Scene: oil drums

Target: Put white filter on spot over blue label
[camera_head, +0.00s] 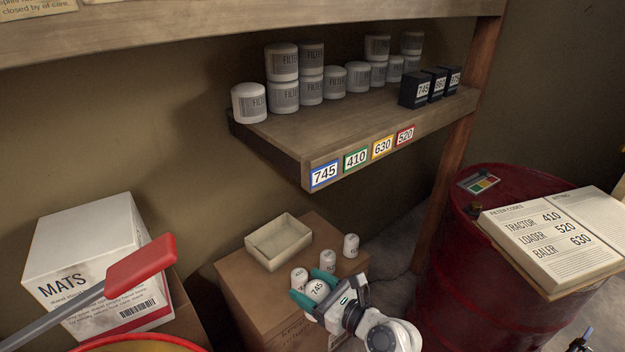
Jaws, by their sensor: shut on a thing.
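My gripper (318,300) is low in the view, over the top of a brown carton (240,268). Its teal fingers are shut on a white filter (317,289) marked 745. Three other small white filters stand just beyond it on the carton: one close behind (299,275), one in the middle (327,260) and one at the right (351,245). The blue label (324,174), reading 745, is at the left end of the wooden shelf's (300,140) front edge. The shelf top directly behind that label is bare.
Larger white filters (284,97) stand in a group farther back on the shelf, with dark boxes (415,90) at its right. Green (356,158), yellow (382,147) and red (405,135) labels follow the blue one. An empty tray (262,251) sits on the carton. A red drum (450,290) stands right.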

